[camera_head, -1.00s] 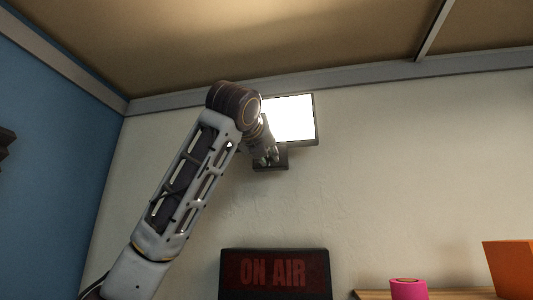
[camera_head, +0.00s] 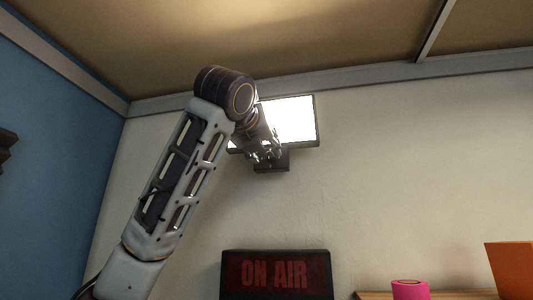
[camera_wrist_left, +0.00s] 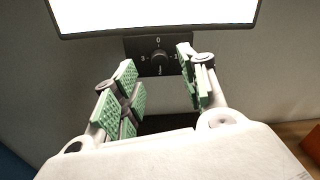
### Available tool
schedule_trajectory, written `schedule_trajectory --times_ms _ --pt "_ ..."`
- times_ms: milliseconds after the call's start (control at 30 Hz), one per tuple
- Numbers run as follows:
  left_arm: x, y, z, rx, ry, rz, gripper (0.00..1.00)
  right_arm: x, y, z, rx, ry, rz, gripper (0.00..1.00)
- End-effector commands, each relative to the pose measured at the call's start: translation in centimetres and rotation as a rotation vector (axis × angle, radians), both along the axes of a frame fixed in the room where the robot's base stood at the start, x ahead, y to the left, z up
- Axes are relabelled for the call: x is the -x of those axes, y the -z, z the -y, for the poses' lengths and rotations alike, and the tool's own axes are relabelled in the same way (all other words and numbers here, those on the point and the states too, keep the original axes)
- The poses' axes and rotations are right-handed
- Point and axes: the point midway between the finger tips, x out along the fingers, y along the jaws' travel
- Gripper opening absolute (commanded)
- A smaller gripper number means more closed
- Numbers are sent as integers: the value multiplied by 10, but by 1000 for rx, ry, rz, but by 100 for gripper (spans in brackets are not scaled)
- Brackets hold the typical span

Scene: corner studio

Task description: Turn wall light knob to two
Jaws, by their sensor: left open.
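The wall light (camera_head: 297,118) is a bright white panel with a dark frame, high on the wall. Below it is a dark control plate (camera_head: 282,160), partly hidden by my left gripper. In the left wrist view the plate (camera_wrist_left: 177,63) shows a small dark round knob (camera_wrist_left: 159,58) with a 0 above it and a 3 on its left; the mark on its right is hard to read, and I cannot tell the setting. My left gripper (camera_head: 270,156) is in front of the plate; in the left wrist view (camera_wrist_left: 160,83) its green-padded fingers are open and empty, apart from the knob. My right gripper is not in view.
An ON AIR sign (camera_head: 275,274) is lower on the wall. A pink roll-shaped object (camera_head: 409,290) and an orange box (camera_head: 511,268) are at a wooden shelf (camera_head: 455,295) at lower right. The wall around the light is clear.

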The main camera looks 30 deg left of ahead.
Motion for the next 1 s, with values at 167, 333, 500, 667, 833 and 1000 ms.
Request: schedule_trajectory --times_ms 167,333,500,667,833,1000 --pt "27 0 6 -2 1 0 43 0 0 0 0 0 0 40" --pt "51 1 11 -2 0 0 43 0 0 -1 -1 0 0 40" --pt "68 1 15 -1 1 -2 43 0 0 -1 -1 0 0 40" --pt "75 1 17 -1 0 -4 43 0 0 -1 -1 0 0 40" --pt "77 2 17 -1 0 -4 43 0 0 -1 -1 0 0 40" --pt "76 2 17 -1 0 -4 43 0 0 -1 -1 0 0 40"
